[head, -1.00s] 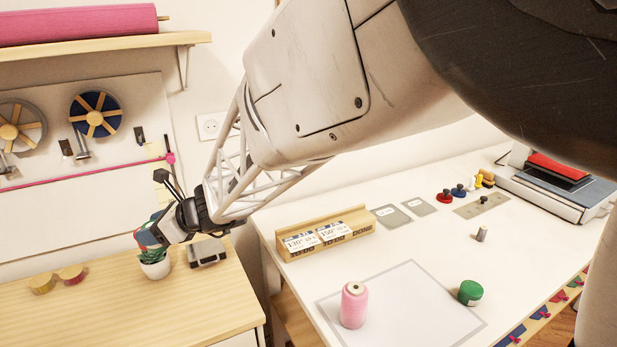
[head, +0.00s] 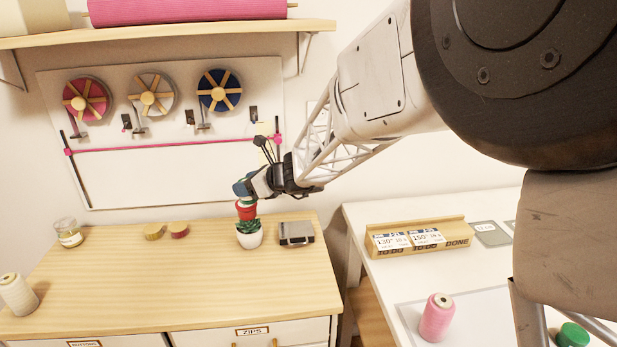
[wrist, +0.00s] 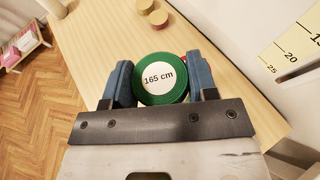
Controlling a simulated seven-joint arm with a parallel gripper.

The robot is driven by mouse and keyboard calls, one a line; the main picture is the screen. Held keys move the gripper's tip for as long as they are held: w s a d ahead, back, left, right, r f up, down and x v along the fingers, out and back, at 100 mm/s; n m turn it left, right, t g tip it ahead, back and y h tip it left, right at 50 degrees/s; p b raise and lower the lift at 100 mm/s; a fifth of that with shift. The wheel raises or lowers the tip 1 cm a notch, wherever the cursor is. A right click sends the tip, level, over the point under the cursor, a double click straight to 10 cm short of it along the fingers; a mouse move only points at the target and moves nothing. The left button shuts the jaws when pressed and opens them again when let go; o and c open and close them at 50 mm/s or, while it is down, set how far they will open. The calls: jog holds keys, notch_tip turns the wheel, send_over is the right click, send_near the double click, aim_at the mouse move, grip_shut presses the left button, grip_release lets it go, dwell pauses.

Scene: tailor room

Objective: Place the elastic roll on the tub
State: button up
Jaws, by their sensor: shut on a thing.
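My gripper (wrist: 160,88) is shut on a round green roll (wrist: 158,70) with a white "165 cm" label, seen from above in the wrist view. In the head view my gripper (head: 245,189) is above the wooden cabinet top, over the potted plant (head: 249,236). A red piece (head: 247,211) shows just under the fingers there; I cannot tell whether it is part of the held roll. A green round container (head: 572,335) on the white table is cut by the bottom edge. I cannot tell which object is the tub.
Yellow (head: 154,231) and red (head: 178,230) round pieces, a glass jar (head: 69,232) and a cream spool (head: 17,294) stand on the cabinet. A small grey case (head: 296,233) is beside the plant. The middle of the cabinet top is clear. A pink spool (head: 436,317) stands on the white table.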

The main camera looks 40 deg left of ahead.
jog(key=shift+w+a+f, duration=0.1)
jog(key=shift+w+a, duration=0.35)
jog(key=shift+a, duration=0.35)
jog(key=shift+w+a+f, duration=0.1)
jog(key=shift+w+a, duration=0.4)
jog(key=shift+a, duration=0.25)
jog(key=shift+w+a+f, duration=0.1)
jog(key=shift+w+a, duration=0.35)
jog(key=shift+a, duration=0.35)
jog(key=shift+f, duration=1.75)
jog(key=shift+f, duration=0.1)
jog(key=o, duration=0.9)
jog(key=shift+w+d+r, duration=0.1)
jog(key=shift+d+r, duration=0.3)
jog(key=shift+d, duration=0.15)
jog(key=v, duration=1)
jog(key=shift+d, duration=0.4)
